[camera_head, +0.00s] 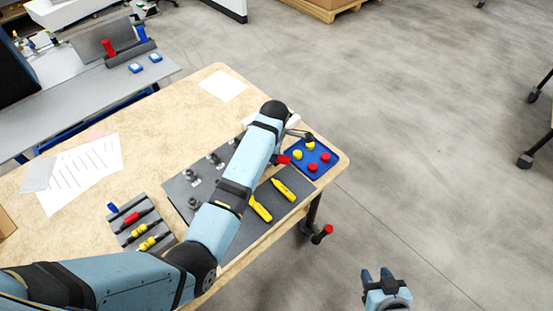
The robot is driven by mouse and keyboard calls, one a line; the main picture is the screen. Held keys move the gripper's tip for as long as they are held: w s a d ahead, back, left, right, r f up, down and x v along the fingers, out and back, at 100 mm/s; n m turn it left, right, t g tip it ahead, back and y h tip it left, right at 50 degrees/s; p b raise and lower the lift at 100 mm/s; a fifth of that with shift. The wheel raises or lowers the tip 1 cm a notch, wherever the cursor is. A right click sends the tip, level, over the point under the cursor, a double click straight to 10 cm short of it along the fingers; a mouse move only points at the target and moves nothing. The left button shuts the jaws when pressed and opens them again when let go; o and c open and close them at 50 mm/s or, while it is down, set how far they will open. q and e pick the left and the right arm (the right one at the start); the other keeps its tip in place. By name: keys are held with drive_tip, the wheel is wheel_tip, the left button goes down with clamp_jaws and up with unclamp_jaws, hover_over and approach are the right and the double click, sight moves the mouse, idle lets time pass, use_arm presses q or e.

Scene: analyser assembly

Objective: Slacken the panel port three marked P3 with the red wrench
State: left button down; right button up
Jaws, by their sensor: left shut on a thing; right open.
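My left arm reaches across the wooden table, and its gripper (303,135) is at the table's right end, by the blue tray. It is shut; a small red piece (283,159) shows just below it, which looks like part of the red wrench, mostly hidden by the arm. The dark grey panel (176,188) lies under my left arm with several metal ports (189,174) on it. The P3 mark is too small to read, and part of the panel is hidden. My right gripper (385,281) is open and empty over the floor, right of the table.
The blue tray (297,169) holds red and yellow knobs. Yellow tools (284,189) lie on a grey mat beside the arm. A grey rack (145,213) holds red and yellow handled tools. Papers (85,170) lie at left. Another grey table (80,95) stands behind.

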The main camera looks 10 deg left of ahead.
use_arm(q)
drive_tip(key=shift+h, duration=0.4)
drive_tip(key=d, duration=0.1)
drive_tip(key=s+d, duration=0.1)
drive_tip(key=d, duration=0.1)
drive_tip(key=s+d, duration=0.1)
drive_tip(key=d, duration=0.1)
drive_tip(key=shift+s+r, duration=0.2)
drive_tip(key=shift+r, duration=0.15)
drive_tip(key=shift+f, duration=0.1)
drive_tip(key=f, duration=0.2)
drive_tip(key=w+a+f, duration=0.1)
drive_tip(key=f, duration=0.5)
drive_tip(key=shift+w+a+f, duration=0.15)
drive_tip(key=shift+a+f, duration=0.05)
drive_tip(key=shift+a, duration=0.2)
drive_tip(key=shift+w+a+f, duration=0.2)
drive_tip(key=shift+w+a, duration=0.15)
drive_tip(key=shift+a, duration=0.1)
